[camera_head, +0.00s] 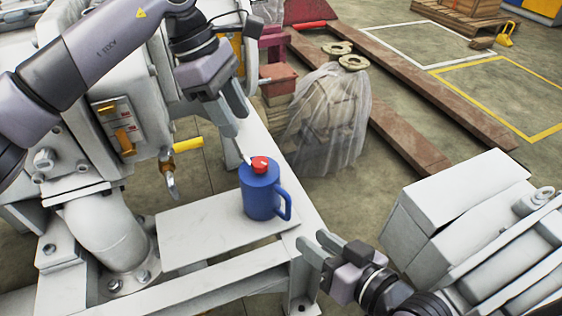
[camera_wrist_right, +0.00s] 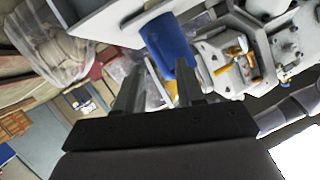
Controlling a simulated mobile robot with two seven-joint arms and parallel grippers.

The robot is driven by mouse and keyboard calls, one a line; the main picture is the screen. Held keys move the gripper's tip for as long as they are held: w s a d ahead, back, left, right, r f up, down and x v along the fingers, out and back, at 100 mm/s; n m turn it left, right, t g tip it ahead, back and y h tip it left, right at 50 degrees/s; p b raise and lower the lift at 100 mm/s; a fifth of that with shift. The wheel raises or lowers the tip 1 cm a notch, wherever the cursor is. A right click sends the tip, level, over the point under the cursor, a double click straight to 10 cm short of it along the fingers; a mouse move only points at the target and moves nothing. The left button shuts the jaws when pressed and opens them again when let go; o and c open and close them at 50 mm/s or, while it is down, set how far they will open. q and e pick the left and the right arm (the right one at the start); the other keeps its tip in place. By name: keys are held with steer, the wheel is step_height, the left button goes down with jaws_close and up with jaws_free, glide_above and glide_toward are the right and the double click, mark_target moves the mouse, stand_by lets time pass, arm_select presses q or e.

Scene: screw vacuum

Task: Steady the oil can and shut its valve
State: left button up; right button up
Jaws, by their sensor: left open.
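The blue oil can (camera_head: 261,196) stands upright on a light grey shelf (camera_head: 190,233), with a red cap (camera_head: 260,164) and its handle toward the right. A yellow-handled valve (camera_head: 188,145) with a tap below it sits on the machine, left of the can. My right gripper (camera_head: 319,246) is open and empty, to the lower right of the can's handle. In the right wrist view the can (camera_wrist_right: 168,42) lies beyond the spread fingers (camera_wrist_right: 155,95).
A large pale grey machine (camera_head: 85,130) fills the left, with a pipe flange beside the shelf. A plastic-wrapped stack (camera_head: 328,118) stands behind the can. Brown beams (camera_head: 410,100) lie on the floor at the right. The shelf left of the can is clear.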

mark_target(288, 216)
steer(key=w+n+y, duration=0.1)
steer(key=n+y, duration=0.1)
steer(key=w+n+y, duration=0.1)
steer(key=n+y, duration=0.1)
steer(key=n, duration=0.1)
steer(key=w+f+n+y, duration=0.1)
steer(key=w+n+y, duration=0.1)
steer(key=shift+w+d+n, duration=0.1)
steer(key=shift+d+n, duration=0.15)
steer(key=shift+n, duration=0.05)
steer(key=shift+w+d+g+y, duration=0.1)
steer(key=shift+d+g+y, duration=0.2)
steer(key=shift+g, duration=0.1)
steer(key=shift+w, duration=0.15)
steer(key=shift+x, duration=3.45)
